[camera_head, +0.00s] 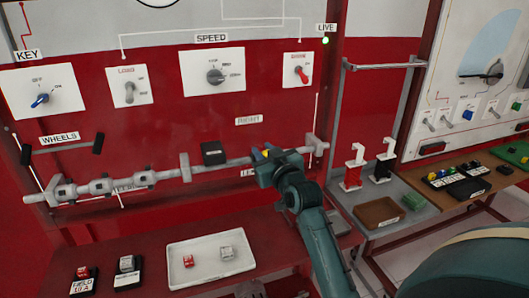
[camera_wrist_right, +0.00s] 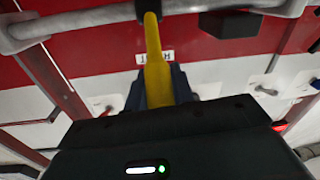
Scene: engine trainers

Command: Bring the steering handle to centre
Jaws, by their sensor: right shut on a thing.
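The steering handle is a yellow lever, and in the right wrist view the yellow lever (camera_wrist_right: 156,68) runs from a dark collar on the grey bar down between my gripper's fingers. In the head view only a bit of yellow shows at the bar's right part, mostly hidden by my right gripper (camera_head: 268,158). My right gripper (camera_wrist_right: 160,92) is shut on the lever. The grey bar (camera_head: 120,186) runs across the red panel, with a black block (camera_head: 213,153) left of the gripper. My left gripper is not in view.
A "RIGHT" label (camera_head: 249,120) is above the bar; another label below is partly hidden by my gripper. A white tray (camera_head: 210,262) with a red and a white block lies on the ledge below.

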